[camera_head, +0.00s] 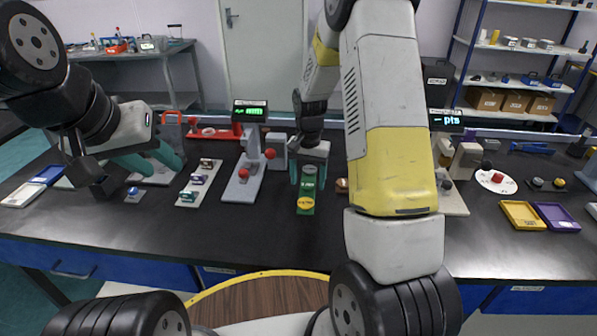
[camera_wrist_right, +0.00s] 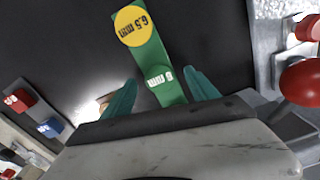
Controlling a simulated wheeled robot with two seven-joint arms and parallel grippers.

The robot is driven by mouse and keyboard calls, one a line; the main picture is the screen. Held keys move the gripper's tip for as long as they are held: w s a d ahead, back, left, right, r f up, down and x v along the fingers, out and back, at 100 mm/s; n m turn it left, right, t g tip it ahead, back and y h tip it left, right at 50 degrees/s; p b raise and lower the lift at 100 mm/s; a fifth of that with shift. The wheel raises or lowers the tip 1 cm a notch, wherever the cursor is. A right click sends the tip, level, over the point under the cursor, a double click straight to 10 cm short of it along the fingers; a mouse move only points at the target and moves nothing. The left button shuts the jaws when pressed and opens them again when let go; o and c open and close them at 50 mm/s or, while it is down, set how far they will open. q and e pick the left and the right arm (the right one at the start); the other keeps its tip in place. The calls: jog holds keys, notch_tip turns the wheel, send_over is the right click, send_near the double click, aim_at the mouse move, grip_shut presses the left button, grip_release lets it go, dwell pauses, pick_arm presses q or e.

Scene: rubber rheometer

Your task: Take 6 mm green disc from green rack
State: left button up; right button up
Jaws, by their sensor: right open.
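The green 6 mm disc (camera_wrist_right: 160,78) sits at the other end. My right gripper (camera_wrist_right: 162,92) is open, with one teal finger on each side of the green disc, apart from it. My left gripper (camera_head: 160,167) is open and empty above the bench at the left.
A grey press with red knobs (camera_head: 246,172) stands just left of the rack. A strip with small samples (camera_head: 198,183) lies further left. Yellow (camera_head: 523,215) and purple (camera_head: 557,217) trays lie at the right. The bench in front of the rack is clear.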

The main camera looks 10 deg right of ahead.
jog(key=shift+f, duration=0.25)
dwell(0.3)
jog(key=c, duration=1.4)
